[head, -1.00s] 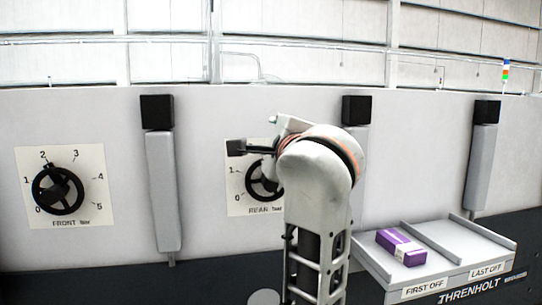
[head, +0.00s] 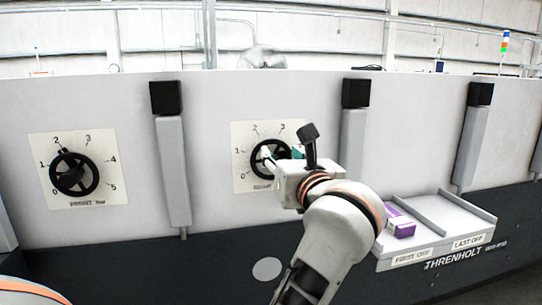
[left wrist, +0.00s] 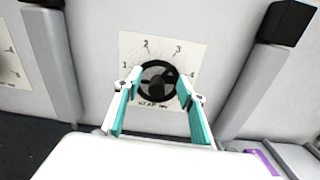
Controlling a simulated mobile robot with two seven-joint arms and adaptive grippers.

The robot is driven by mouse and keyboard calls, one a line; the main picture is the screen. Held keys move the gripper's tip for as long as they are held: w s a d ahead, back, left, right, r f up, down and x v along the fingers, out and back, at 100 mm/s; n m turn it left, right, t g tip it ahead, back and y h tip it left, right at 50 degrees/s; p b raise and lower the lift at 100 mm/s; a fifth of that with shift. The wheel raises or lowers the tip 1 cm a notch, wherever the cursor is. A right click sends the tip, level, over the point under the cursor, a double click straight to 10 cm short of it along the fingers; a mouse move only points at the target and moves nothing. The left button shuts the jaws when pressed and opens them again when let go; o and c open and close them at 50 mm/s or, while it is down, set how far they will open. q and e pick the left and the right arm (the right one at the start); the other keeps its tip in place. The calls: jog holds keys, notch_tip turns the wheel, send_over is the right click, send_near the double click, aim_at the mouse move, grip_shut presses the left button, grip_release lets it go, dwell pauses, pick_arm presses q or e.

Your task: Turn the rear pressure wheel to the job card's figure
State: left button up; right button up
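The rear pressure wheel (head: 262,158) is a black spoked handwheel on a white dial plate, partly covered by my left gripper in the head view. In the left wrist view the wheel (left wrist: 157,81) shows in front of its printed figures, with 2 and 3 above it. Its exact setting is unclear. My left gripper (head: 282,154) points at the wheel. In the left wrist view the teal-lined fingers of the gripper (left wrist: 158,84) are apart, one on each side of the wheel; I cannot tell whether they touch the rim. My right gripper is out of view. No job card is readable.
The front wheel (head: 74,175) sits on its own 0 to 5 dial at the left. Grey upright bars with black caps flank the rear dial. A tray (head: 437,232) marked FIRST OFF and LAST OFF at the right holds a purple carton (head: 400,224).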

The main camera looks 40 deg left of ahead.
pick_arm(q)
notch_tip(320, 180, down, 4)
jog(key=s+d+m+p, duration=0.1)
jog(key=m, duration=0.6)
jog(key=shift+x, duration=3.35)
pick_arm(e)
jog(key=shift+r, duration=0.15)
pick_arm(q)
jog(key=shift+d+f, duration=0.1)
jog(key=c, duration=1.1)
jog(key=shift+n+b, duration=0.3)
jog(key=shift+b, duration=0.05)
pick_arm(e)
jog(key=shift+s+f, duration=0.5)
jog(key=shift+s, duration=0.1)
